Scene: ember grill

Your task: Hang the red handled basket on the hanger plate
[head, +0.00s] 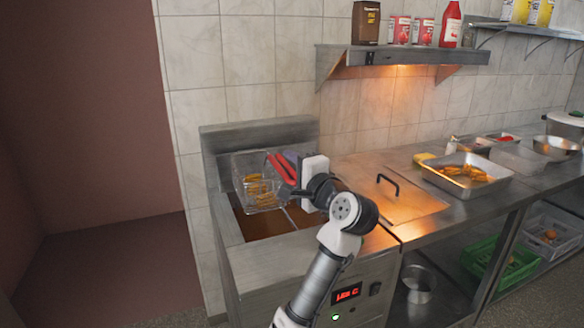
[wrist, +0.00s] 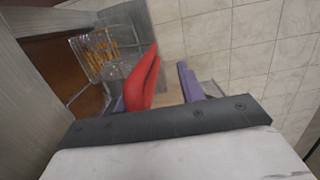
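The red handled basket (head: 256,184) is a wire basket with golden fries in it, at the back left of the fryer. It appears above the brown oil (head: 256,224); I cannot tell whether it hooks on the hanger plate (head: 262,134), the steel back panel behind it. In the wrist view the basket (wrist: 98,55) is at upper left, and its red handle (wrist: 143,78) reaches toward me. My gripper (head: 284,164) is at the handle. Its purple fingers (wrist: 160,92) stand apart, with the handle near the left one and a gap before the right one.
A tray of fries (head: 448,184) stands on the counter to the right. A wall shelf (head: 420,56) with bottles and cans is above. A tiled wall is close behind.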

